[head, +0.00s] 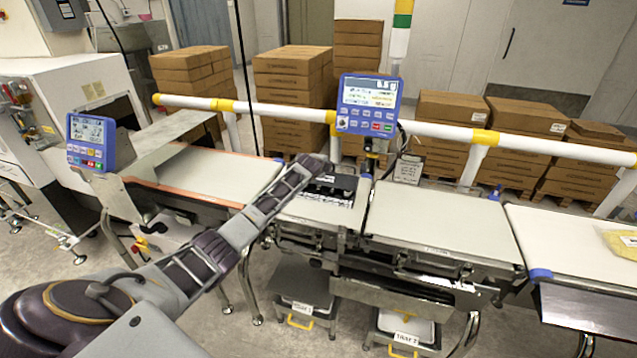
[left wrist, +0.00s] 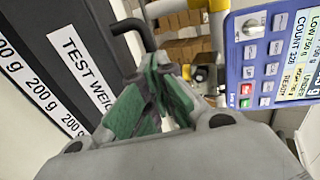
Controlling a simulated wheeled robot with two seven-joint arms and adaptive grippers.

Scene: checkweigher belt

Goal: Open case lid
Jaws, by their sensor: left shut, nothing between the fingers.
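The black case (head: 338,184) sits on a short belt section near the middle of the head view, partly hidden by my left arm. In the left wrist view its dark surface (left wrist: 75,28) fills the upper left, with a white "TEST WEIG..." label and a strip of "200 g" labels. A black bent bar (left wrist: 137,28), perhaps its handle, shows just beyond the fingers. My left gripper (head: 318,163) is over the far side of the case; its green fingers (left wrist: 155,92) are shut and empty. Contact with the case cannot be told. The lid looks closed.
A blue display panel (head: 368,104) stands close behind the case, also large in the left wrist view (left wrist: 262,55). A white and yellow rail (head: 285,110) runs behind the belts. The right belt section (head: 440,215) is clear; a yellow pack (head: 622,243) lies far right.

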